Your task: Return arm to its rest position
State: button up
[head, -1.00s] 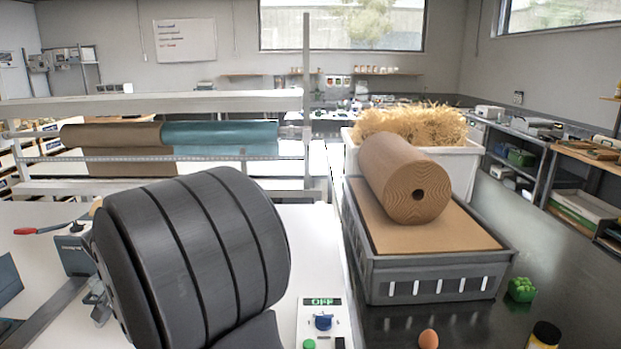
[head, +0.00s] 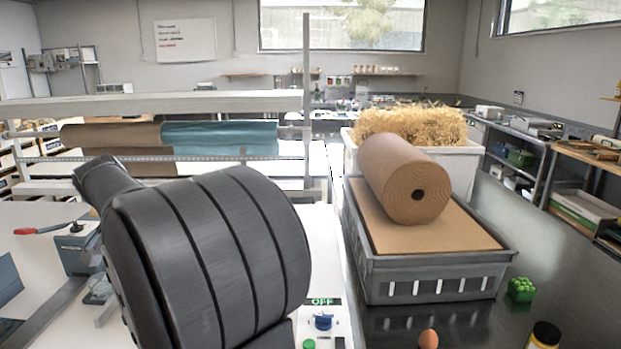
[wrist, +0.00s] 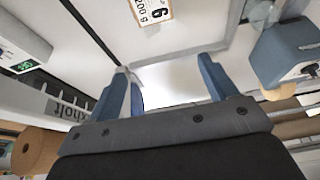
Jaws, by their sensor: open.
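My gripper (wrist: 165,88) shows in the wrist view, with its two blue fingers spread wide apart and nothing between them. Beyond the fingers lies a pale white surface. In the head view my dark, banded arm fills the lower left, and the gripper itself does not show there. The arm hides part of the white bench (head: 40,215) behind it.
A grey crate (head: 430,287) with a cardboard roll (head: 385,178) on top stands to the right. A control box showing OFF (head: 323,322) is close beside my arm. A paper-roll rack (head: 230,103) stands behind. An egg (head: 428,339) and a green object (head: 521,289) lie front right.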

notch_tip(320, 180, up, 13)
jog(key=w+d+m+h, duration=0.1)
jog(key=w+d, duration=0.3)
jog(key=d, duration=0.6)
jog(key=w+d+m+h, duration=0.1)
jog(key=w+d+m, duration=0.3)
jog(key=d, duration=0.6)
jog(key=w+d+m+g, duration=0.1)
jog(key=w+d, duration=0.4)
jog(key=d, duration=0.5)
jog(key=shift+d+r+m+h, duration=0.15)
jog(key=shift+m+h, duration=0.25)
jog(key=shift+m, duration=0.4)
